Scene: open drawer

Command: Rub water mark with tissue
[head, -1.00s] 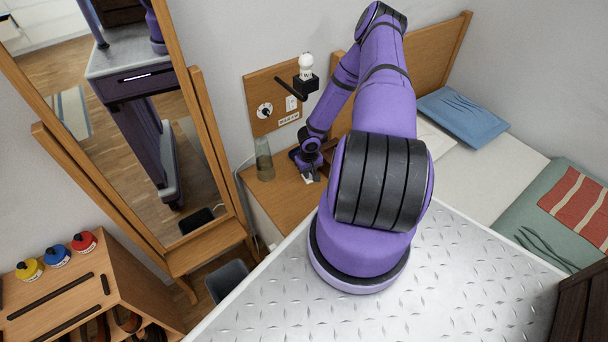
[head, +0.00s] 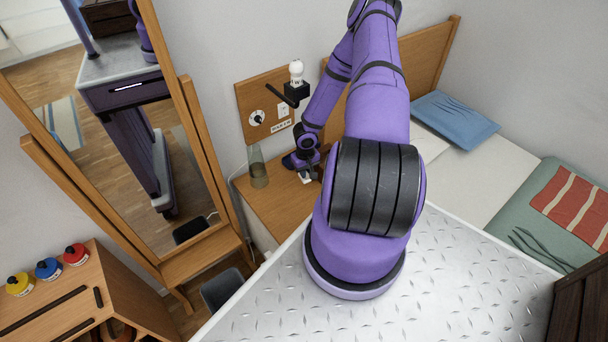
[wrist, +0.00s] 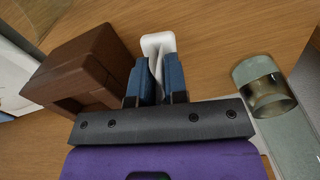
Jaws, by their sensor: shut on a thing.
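My gripper (wrist: 155,82) is shut on a white folded tissue (wrist: 157,45), which sticks out past the blue fingertips. In the head view my gripper (head: 305,170) is low over the wooden bedside table (head: 262,205), with the tissue (head: 306,179) at or just above its top. I cannot tell whether the tissue touches the wood. No water mark can be made out on the visible wood; it may be hidden by my gripper or too faint.
A clear glass (head: 258,168) stands on the table left of my gripper; it also shows in the wrist view (wrist: 264,85). A brown box (wrist: 85,75) is close beside the fingers. A wall lamp (head: 296,75) is above. A mirror (head: 125,130) stands left, a bed (head: 475,185) right.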

